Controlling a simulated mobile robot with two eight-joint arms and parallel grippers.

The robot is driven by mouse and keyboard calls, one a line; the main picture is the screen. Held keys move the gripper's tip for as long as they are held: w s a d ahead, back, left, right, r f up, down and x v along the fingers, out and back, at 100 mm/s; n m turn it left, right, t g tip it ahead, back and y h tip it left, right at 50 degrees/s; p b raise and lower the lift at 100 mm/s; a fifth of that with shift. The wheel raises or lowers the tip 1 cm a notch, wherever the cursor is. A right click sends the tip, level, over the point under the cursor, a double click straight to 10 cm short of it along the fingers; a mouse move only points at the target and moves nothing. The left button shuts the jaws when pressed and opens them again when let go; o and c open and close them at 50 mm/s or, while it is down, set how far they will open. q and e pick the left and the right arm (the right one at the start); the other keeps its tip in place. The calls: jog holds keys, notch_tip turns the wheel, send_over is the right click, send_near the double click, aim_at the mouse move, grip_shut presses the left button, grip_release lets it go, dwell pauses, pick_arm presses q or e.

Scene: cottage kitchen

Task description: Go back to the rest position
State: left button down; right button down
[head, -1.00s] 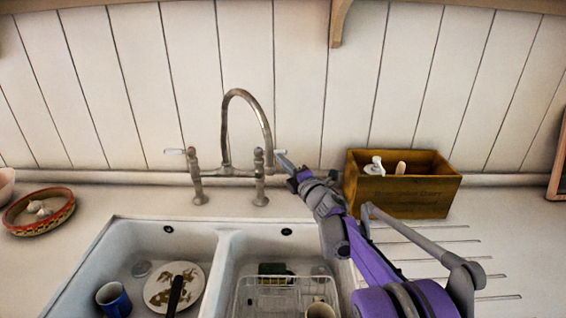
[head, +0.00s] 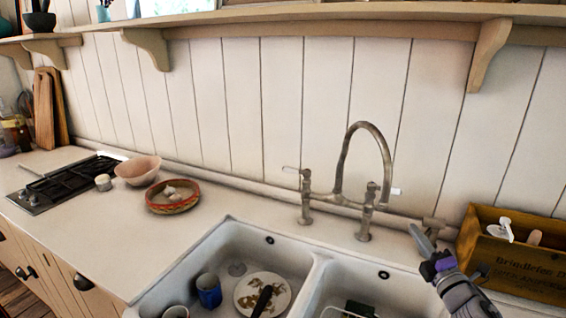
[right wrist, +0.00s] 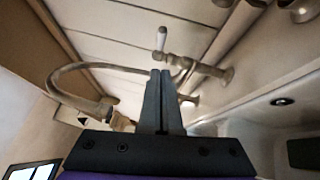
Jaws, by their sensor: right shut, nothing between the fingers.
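My right gripper (head: 424,240) is at the lower right of the head view, to the right of the tap (head: 372,190) and left of the wooden box (head: 520,262). Its fingers are shut with nothing between them. In the right wrist view the two dark fingers (right wrist: 160,100) lie together, with the tap's curved spout (right wrist: 65,85) and white-tipped handle (right wrist: 161,40) behind them. I cannot tell whether the gripper touches the tap. My left gripper is not in view.
The double sink (head: 312,285) holds a dark blue cup (head: 208,290) and a dirty plate (head: 250,283). A patterned dish (head: 172,204), a pink bowl (head: 138,170) and a hob (head: 65,183) stand on the left counter. A shelf (head: 300,20) runs above.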

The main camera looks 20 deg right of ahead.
jog(key=s+a+f+m+g+p, duration=0.2)
jog(key=s+a+f+m+g, duration=0.2)
jog(key=a, duration=0.6)
jog(key=s+a+f+m+g+y+p, duration=0.1)
jog(key=s+a+f+m+g+p, duration=0.1)
jog(key=s+a+f+m+g, duration=0.3)
jog(key=s+a+f+m+g+y+p, duration=0.1)
jog(key=s+a+f+m+g+p, duration=0.2)
jog(key=s+a+m, duration=0.6)
jog(key=s+a+f+g, duration=0.2)
jog(key=s+a, duration=0.1)
jog(key=a, duration=0.2)
jog(key=shift+s+a+f, duration=0.15)
jog(key=shift+a+f, duration=0.2)
